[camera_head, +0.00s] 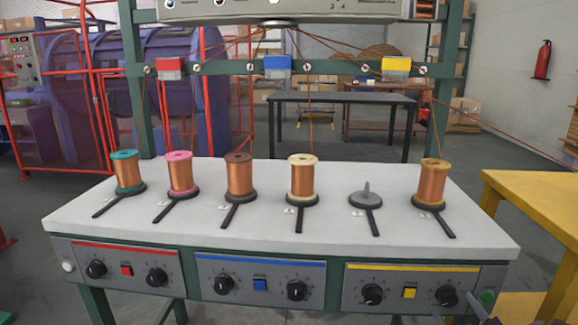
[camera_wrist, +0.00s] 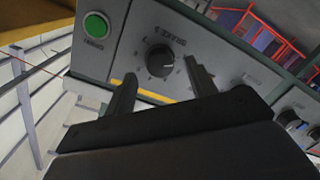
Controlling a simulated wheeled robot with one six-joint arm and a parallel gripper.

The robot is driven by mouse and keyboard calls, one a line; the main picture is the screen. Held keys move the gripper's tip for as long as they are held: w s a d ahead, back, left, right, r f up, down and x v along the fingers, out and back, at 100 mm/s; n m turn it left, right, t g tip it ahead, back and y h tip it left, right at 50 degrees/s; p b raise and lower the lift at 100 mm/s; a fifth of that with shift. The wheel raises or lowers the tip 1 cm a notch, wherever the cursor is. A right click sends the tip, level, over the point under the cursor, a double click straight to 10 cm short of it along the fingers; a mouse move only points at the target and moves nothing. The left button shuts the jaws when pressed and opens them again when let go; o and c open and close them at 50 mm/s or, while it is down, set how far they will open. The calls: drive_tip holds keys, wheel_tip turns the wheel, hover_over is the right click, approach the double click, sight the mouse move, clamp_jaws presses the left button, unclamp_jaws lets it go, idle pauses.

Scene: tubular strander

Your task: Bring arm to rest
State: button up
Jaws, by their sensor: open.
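My gripper (camera_wrist: 161,72) is open in the wrist view, its two dark fingers apart. Nothing is held between them. A black knob (camera_wrist: 160,61) on the grey control panel shows between and beyond the fingertips; I cannot tell the exact gap. A green button (camera_wrist: 96,25) is left of the knob in this view. In the head view, the knob (camera_head: 446,296) is at the right end of the yellow-striped panel (camera_head: 408,283), with the green button (camera_head: 487,297) beside it. Dark parts at the lower right edge there may be my arm, mostly out of frame.
The white table (camera_head: 270,215) holds several copper spools (camera_head: 302,178) in a row and one empty spindle (camera_head: 366,196). A yellow table (camera_head: 535,200) stands close at the right. Wires (camera_head: 437,110) run down from the green frame (camera_head: 133,80). A red cage (camera_head: 95,100) is at left.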

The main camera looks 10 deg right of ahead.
drive_tip(key=shift+x, duration=0.95)
